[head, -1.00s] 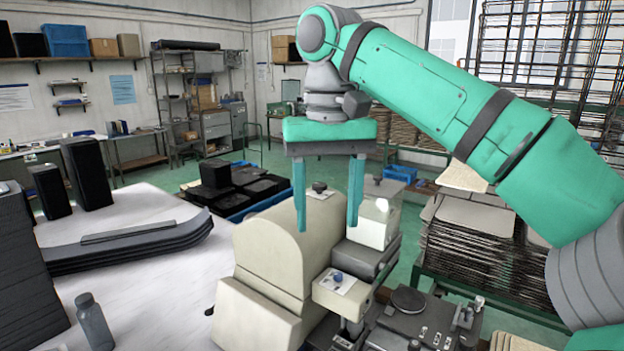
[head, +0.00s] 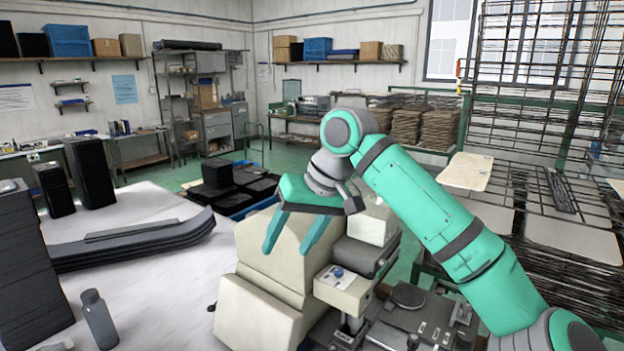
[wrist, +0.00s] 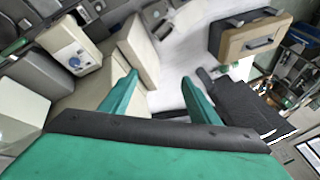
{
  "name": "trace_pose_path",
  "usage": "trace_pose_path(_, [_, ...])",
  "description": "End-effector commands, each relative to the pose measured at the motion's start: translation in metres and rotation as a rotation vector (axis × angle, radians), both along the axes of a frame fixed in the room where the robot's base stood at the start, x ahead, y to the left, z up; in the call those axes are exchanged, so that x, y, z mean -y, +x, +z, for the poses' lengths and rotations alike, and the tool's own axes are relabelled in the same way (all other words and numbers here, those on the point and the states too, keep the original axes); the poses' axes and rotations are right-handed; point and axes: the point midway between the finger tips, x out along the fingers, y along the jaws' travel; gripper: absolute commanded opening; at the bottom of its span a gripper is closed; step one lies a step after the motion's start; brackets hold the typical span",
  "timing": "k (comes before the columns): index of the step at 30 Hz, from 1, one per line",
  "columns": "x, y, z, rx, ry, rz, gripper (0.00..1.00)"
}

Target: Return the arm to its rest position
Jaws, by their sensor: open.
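My gripper (head: 288,240) is green with two parallel fingers spread apart and nothing between them. In the head view it is in the middle, tilted, with the fingers pointing down and to the left, in front of the cream machine housing (head: 262,255). I cannot tell whether the fingers touch the housing. My green arm comes from the lower right and bends at the wrist. In the wrist view the open fingers (wrist: 160,92) point up the picture, with the white table top between and beyond them.
A white table (head: 150,290) with stacked dark curved panels (head: 140,242) and a grey bottle (head: 98,318) is at the left. Wire racks with panels (head: 575,240) stand at the right. Green floor shows behind the machine.

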Motion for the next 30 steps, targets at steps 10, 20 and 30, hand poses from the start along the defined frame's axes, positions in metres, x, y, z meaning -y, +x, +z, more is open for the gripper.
trace_pose_path(10, [-0.053, 0.036, -0.055, 0.184, 0.322, 0.057, 0.56])
trace_pose_path(20, [-0.078, 0.061, -0.09, 0.38, 0.589, 0.002, 0.56])
trace_pose_path(30, [-0.071, 0.074, -0.13, 0.584, 0.791, -0.157, 0.56])
